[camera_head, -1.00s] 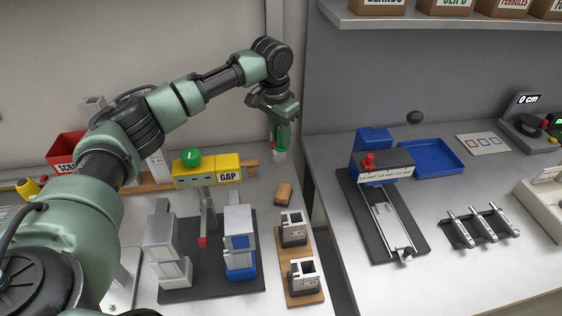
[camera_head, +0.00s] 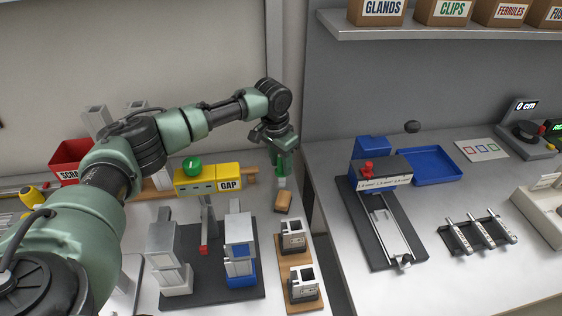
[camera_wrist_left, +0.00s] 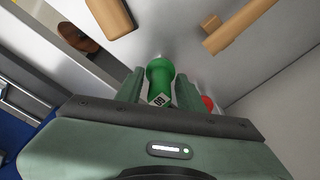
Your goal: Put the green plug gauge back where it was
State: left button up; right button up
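The green plug gauge (camera_head: 282,170) is in my left gripper (camera_head: 282,158), upright with its pale tip pointing down, at the right end of the left bench. In the left wrist view the green gauge (camera_wrist_left: 160,77), with a white label, lies between the two fingers of the left gripper (camera_wrist_left: 160,92). The fingers look closed on it. A small wooden block (camera_head: 283,202) is just below the tip in the head view. A wooden rail (camera_head: 157,185) runs behind the yellow GAP unit (camera_head: 208,179). My right gripper is out of view.
A dark mat with metal blocks (camera_head: 199,291) is in front of the GAP unit. A wooden board with two grey fixtures (camera_head: 302,307) is near the bench's right edge. A gap separates the right bench, which holds a slide fixture (camera_head: 345,205) and blue tray (camera_head: 430,180).

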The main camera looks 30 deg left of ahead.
aim_at(278, 174)
pick_arm(q)
jog(key=shift+r, duration=0.1)
notch_tip(278, 174, up, 12)
jog(key=s+b, duration=0.1)
jog(key=b, duration=0.1)
jog(key=shift+s+a, duration=0.15)
jog(key=shift+a, duration=0.05)
dwell(0.3)
dwell(0.4)
